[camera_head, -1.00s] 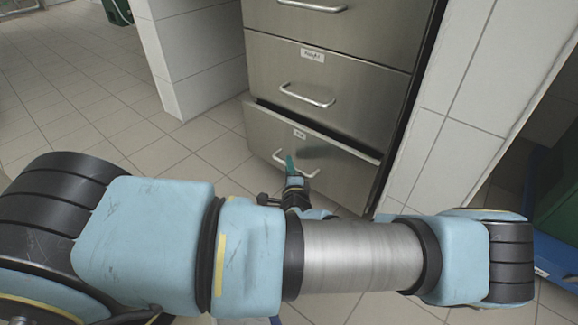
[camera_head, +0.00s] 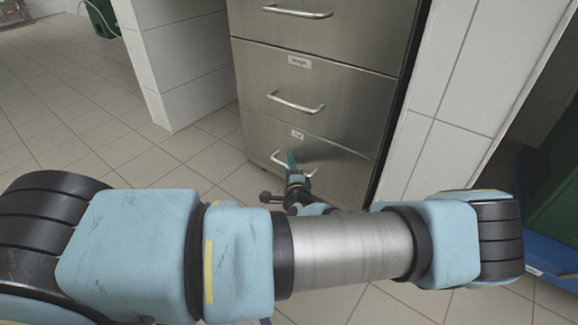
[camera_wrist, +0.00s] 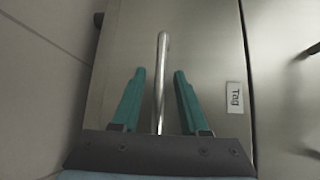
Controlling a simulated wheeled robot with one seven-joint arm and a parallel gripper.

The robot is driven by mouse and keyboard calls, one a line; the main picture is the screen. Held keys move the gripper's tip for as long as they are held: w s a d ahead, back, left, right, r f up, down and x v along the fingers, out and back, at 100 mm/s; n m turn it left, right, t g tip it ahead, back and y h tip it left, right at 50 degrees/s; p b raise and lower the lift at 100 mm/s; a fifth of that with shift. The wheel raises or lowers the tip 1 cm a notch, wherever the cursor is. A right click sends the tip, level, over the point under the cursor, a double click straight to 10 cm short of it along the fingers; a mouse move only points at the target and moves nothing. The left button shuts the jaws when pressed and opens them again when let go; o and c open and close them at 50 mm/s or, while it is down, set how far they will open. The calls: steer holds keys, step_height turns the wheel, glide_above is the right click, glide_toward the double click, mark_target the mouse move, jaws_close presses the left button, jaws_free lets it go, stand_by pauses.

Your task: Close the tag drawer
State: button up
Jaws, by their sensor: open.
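The tag drawer (camera_head: 262,139) is the bottom drawer of a steel cabinet. Its front sits flush with the drawers above in the head view. In the wrist view its label "Tag" (camera_wrist: 235,98) is readable at the right. Its bar handle (camera_wrist: 161,75) runs between the two green fingers of my gripper (camera_wrist: 157,80). The fingers are open, one on each side of the handle, with gaps visible. In the head view my gripper (camera_head: 291,162) is at the drawer front, and part of the handle is hidden behind it.
Two more drawers with bar handles (camera_head: 296,104) are above. A white tiled wall (camera_head: 440,110) stands right of the cabinet, and a tiled block (camera_head: 180,60) stands to the left. Tiled floor (camera_head: 85,125) is clear at left. A green bin in a blue base (camera_head: 545,255) is at far right.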

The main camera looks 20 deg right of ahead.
steer(key=p+v, duration=0.3)
steer(key=v, duration=0.8)
steer(key=shift+p, duration=0.4)
steer(key=shift+w, duration=0.1)
steer(key=w+a+r+n+g+y+p, duration=0.35)
steer(key=a+n+g+y, duration=0.3)
steer(key=n, duration=0.25)
steer(key=w+a+r+n+g+h+p, duration=0.1)
steer(key=w+a+r+n+g+p, duration=0.15)
steer(key=a+r+n+g, duration=0.65)
steer(key=w+a+r+n+t+h+p, duration=0.15)
steer(key=a+r+p, duration=0.25)
steer(key=r, duration=1.1)
steer(key=s+a+r+n+p, duration=0.2)
steer(key=s+a+r, duration=0.2)
steer(key=a+r, duration=0.7)
step_height(320, 180, up, 37)
steer(key=p, duration=3.7)
steer(key=shift+a+f, duration=0.2)
